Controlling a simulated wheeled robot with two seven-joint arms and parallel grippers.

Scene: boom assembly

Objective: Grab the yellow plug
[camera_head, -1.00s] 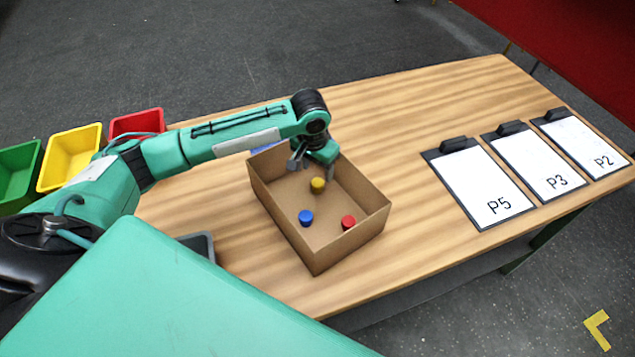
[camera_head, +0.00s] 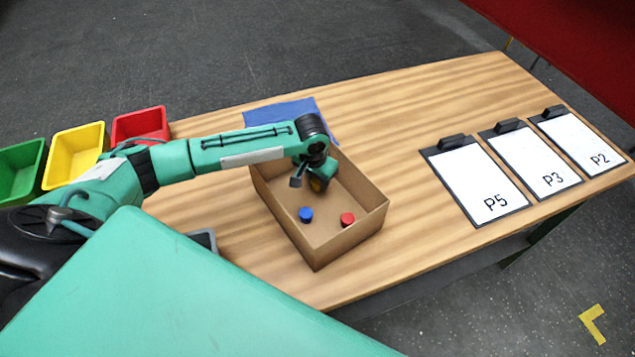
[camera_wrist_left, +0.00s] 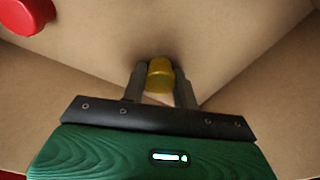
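The yellow plug (camera_head: 318,184) is inside the cardboard box (camera_head: 345,243), near its back, partly hidden by my left gripper. My left gripper (camera_head: 308,184) reaches down into the box at the plug. In the left wrist view the yellow plug (camera_wrist_left: 160,75) sits between the two fingertips (camera_wrist_left: 160,82). The fingers stand apart on either side of it, and I cannot tell whether they touch it. My right gripper is not in view.
A blue plug (camera_head: 306,214) and a red plug (camera_head: 347,219) stand in the box. Box walls surround the gripper. Clipboards P5 (camera_head: 474,180), P3 (camera_head: 540,166) and P2 (camera_head: 585,145) lie at right. Green, yellow and red bins (camera_head: 75,155) are at left. A blue sheet (camera_head: 285,111) lies behind the box.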

